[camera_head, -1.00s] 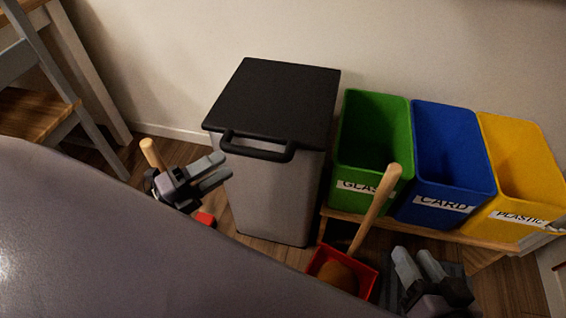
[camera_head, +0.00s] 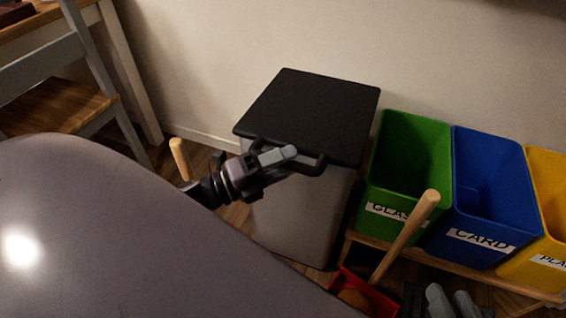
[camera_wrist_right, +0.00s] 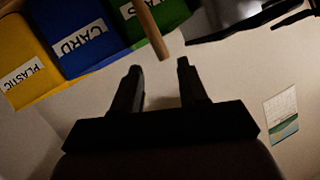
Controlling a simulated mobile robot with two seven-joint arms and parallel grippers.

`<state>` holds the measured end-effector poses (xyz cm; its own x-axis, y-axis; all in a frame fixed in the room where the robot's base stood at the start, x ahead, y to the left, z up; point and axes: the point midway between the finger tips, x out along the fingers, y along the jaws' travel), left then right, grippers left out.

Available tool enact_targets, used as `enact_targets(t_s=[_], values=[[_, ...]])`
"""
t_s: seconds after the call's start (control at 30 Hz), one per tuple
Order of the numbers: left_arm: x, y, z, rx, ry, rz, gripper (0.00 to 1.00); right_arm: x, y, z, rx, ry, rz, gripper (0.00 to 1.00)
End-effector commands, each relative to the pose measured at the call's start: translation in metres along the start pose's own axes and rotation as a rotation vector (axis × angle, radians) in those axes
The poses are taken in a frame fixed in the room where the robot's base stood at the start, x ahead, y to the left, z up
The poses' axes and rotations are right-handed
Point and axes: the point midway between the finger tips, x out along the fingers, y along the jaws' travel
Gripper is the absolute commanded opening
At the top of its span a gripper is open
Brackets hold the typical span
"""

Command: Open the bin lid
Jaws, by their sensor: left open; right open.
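The grey bin (camera_head: 300,215) stands against the wall, its black lid (camera_head: 315,110) lying shut on top. A black bar handle (camera_head: 316,166) sticks out from the lid's front edge. My left gripper (camera_head: 290,153) is open at the handle; its fingers overlap the bar's left and middle part in the head view. I cannot tell whether they touch it or straddle it. My right gripper (camera_head: 455,303) is low at the bottom edge of the head view, open and empty. In the right wrist view, its two fingers (camera_wrist_right: 162,85) stand apart with nothing between them.
Green (camera_head: 408,165), blue (camera_head: 490,195) and yellow (camera_head: 552,200) bins stand on a low wooden rack to the right. A red dustpan (camera_head: 370,300) and a wooden stick (camera_head: 405,235) are in front. A chair (camera_head: 60,105) stands at the left.

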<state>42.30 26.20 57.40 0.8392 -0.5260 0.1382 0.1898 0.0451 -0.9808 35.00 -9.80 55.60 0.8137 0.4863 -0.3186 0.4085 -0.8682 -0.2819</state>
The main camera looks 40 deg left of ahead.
Motion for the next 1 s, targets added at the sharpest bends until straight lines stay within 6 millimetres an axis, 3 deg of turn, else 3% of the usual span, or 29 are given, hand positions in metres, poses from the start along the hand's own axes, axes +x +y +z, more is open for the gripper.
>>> enact_targets(t_s=[0.17, 0.2, 0.33, 0.67, 1.0], values=[[0.0, 0.0, 0.0, 0.0, 0.0, 0.001, 0.48, 0.0, 0.0, 0.0, 0.0, 0.001, 0.0, 0.43], [0.0, 0.0, 0.0, 0.0, 0.0, 0.001, 0.42, 0.0, 0.0, 0.0, 0.0, 0.001, 0.0, 0.43], [0.0, 0.0, 0.0, 0.0, 0.0, 0.0, 0.0, 0.0, 0.0, 0.0, 0.0, 0.001, 0.0, 0.43], [0.001, -0.005, 0.001, -0.006, 0.0, 0.006, 0.0, -0.003, -0.001, -0.006, -0.01, -0.001, 0.007, 0.43], [0.008, -0.037, 0.008, -0.054, 0.001, 0.054, 0.0, -0.024, 0.014, -0.013, -0.096, -0.078, 0.117, 0.43]])
